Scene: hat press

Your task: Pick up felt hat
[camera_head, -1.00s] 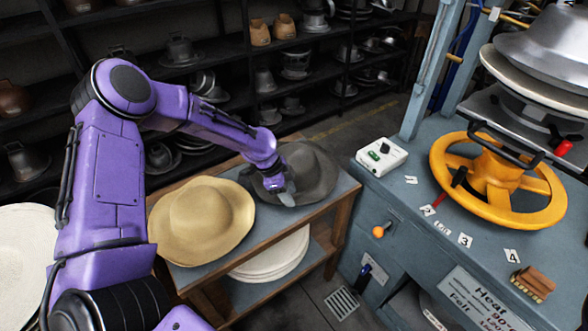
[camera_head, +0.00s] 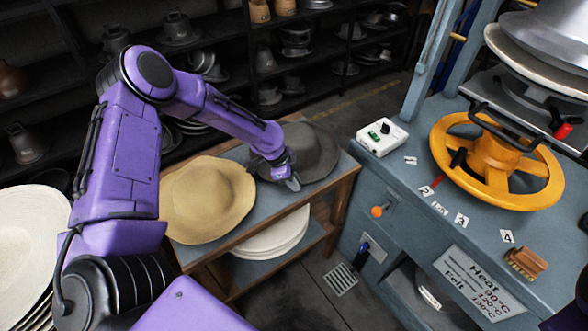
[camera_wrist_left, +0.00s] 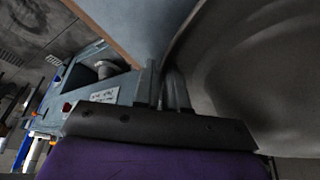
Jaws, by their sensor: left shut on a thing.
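A dark grey felt hat (camera_head: 315,150) sits on the top of the wooden stand, right of a tan felt hat (camera_head: 208,197). My left gripper (camera_head: 292,182) is at the grey hat's near brim edge and is shut on it. In the left wrist view, the fingers (camera_wrist_left: 174,90) pinch the brim of the grey hat (camera_wrist_left: 250,75), which fills the right side. The hat appears to be still resting on the stand; a small lift cannot be told. My right gripper is not in view.
The wooden stand (camera_head: 341,195) has pale discs (camera_head: 272,238) on its lower shelf. The blue-grey press bench (camera_head: 400,200) with a yellow handwheel (camera_head: 500,165) stands close on the right. Dark shelves of metal blocks are behind. White discs (camera_head: 30,240) are stacked at the left.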

